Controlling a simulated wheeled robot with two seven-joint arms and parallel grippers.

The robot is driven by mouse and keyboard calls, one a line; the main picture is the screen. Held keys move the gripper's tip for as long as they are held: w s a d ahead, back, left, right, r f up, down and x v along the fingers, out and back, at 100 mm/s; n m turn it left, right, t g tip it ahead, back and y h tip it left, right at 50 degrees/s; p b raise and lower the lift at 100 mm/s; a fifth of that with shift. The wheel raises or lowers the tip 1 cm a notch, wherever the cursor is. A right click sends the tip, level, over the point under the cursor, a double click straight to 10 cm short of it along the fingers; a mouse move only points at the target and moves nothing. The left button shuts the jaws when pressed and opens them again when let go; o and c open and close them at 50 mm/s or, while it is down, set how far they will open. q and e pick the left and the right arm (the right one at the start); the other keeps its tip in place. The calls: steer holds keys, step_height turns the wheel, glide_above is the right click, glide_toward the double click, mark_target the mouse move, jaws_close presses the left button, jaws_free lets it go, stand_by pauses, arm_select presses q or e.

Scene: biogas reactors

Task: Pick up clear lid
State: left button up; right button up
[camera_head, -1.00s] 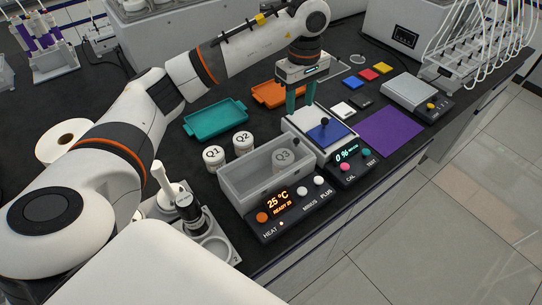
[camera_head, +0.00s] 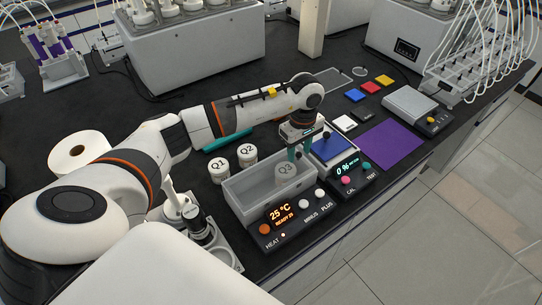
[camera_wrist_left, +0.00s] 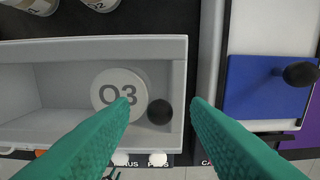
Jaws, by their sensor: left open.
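The heated bath (camera_head: 240,205) is a grey box with a 25 °C display. A white jar marked Q3 (camera_head: 286,170) stands inside it. A black knob (camera_wrist_left: 160,112) shows over the bath's right end, beside Q3 in the left wrist view. It appears to belong to a clear lid on the bath, whose see-through sheet I can barely make out. My left gripper (camera_head: 301,153) is above that end, pointing down. Its teal fingers are open, and the knob shows between them in the wrist view. Contact cannot be told. My right gripper is out of view.
A balance with a blue plate and black knob (camera_wrist_left: 300,73) stands close to the right. Jars Q1 (camera_head: 219,170) and Q2 (camera_head: 247,154) stand behind the bath. A teal tray (camera_head: 226,141) lies partly under my left arm. A purple mat (camera_head: 394,143) lies further right.

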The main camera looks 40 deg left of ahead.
arm_select(q)
steer(key=shift+f, duration=0.35)
jaws_close()
steer(key=shift+r, duration=0.15)
